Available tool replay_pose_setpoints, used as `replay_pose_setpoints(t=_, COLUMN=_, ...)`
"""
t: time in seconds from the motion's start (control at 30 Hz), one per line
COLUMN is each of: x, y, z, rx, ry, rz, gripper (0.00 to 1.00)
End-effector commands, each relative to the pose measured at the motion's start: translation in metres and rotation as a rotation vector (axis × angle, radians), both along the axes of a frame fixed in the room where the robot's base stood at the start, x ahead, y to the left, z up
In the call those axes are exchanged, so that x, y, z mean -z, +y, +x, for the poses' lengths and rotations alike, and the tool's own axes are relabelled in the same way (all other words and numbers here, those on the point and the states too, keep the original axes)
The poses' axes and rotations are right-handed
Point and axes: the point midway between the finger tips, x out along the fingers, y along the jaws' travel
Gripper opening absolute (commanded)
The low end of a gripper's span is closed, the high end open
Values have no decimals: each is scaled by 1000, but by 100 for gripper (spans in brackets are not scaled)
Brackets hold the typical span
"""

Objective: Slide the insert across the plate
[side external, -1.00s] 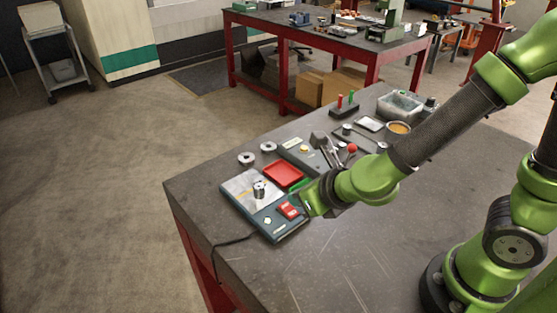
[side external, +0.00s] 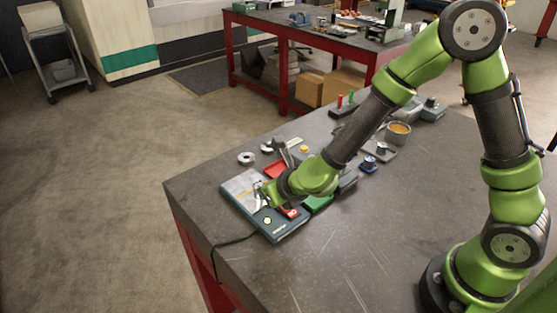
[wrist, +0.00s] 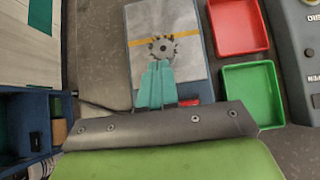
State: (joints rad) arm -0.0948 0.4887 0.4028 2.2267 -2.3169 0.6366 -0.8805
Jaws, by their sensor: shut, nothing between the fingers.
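The insert (wrist: 162,48) is a round metal piece with a toothed rim and a dark centre. It stands on the light grey plate (wrist: 190,75), over the orange line, in the wrist view. In the side view the plate (side external: 237,186) shows on its dark base, and my gripper mostly hides the insert. My gripper (wrist: 157,64) has its teal fingers shut together with nothing between them. Its tips are at the insert's near edge in the wrist view; I cannot tell whether they touch. In the side view my gripper (side external: 264,194) is low over the plate.
A red tray (wrist: 237,50) and a green tray (wrist: 226,96) lie right of the plate. A grey box (wrist: 300,45) stands beyond them. A red part (side external: 292,212) sits on the base's near end. A cable (side external: 235,239) leaves the base. The table's right front is clear.

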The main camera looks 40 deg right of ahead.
Motion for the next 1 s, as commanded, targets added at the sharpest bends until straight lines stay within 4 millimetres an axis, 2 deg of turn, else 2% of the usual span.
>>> replay_pose_setpoints(t=0.33, x=0, y=0, z=3, rx=0, ry=1, rz=0, gripper=0)
replay_pose_setpoints(t=0.6, x=1, y=0, z=50, rx=1, ry=1, rz=0, gripper=0)
replay_pose_setpoints(t=0.7, x=0, y=0, z=61, rx=0, ry=1, rz=0, gripper=0)
replay_pose_setpoints(t=1.0, x=1, y=0, z=64, rx=-1, ry=3, rz=-1, gripper=0)
